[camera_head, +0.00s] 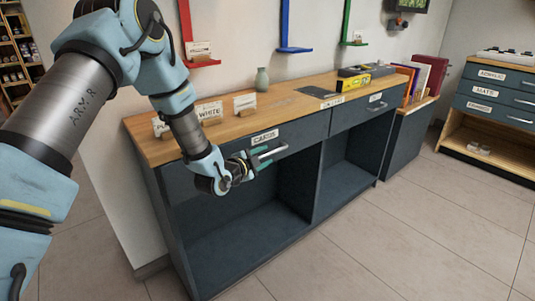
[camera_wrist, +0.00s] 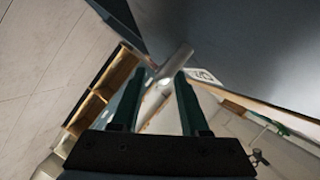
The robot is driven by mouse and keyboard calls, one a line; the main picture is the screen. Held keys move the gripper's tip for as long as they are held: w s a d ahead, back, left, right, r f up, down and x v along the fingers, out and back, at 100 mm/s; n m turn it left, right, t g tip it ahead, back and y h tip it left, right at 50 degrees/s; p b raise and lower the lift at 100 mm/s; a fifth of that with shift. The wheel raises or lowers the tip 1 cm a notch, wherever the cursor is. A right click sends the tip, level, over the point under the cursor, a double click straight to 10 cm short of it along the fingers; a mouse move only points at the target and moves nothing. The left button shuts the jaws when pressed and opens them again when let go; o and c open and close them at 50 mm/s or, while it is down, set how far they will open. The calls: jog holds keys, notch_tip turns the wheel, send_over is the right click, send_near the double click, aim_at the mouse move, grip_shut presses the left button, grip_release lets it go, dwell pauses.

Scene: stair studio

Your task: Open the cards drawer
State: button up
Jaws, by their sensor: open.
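The cards drawer (camera_head: 300,134) is the left drawer of a dark blue cabinet with a wooden top. Its front looks flush with the cabinet, so it appears closed. It has a white CARDS label (camera_head: 265,137) and a metal bar handle (camera_head: 271,152). My gripper (camera_head: 258,162) is at the left part of this handle, with its jaws open. In the wrist view the handle (camera_wrist: 175,62) shows as a grey bar near and between the fingertips of my gripper (camera_wrist: 160,78). I cannot tell whether a finger touches it. The dark drawer front (camera_wrist: 245,40) fills the upper right.
A second drawer with a handle (camera_head: 376,97) is to the right. Open shelf spaces (camera_head: 245,220) lie below. Cards in stands, a green vase (camera_head: 262,79) and a yellow-black box (camera_head: 355,76) stand on top. The tiled floor (camera_head: 400,225) in front is clear.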

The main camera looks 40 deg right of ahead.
jog(key=shift+x, duration=1.25)
jog(key=shift+s, duration=0.1)
jog(key=shift+c, duration=0.4)
grip_shut()
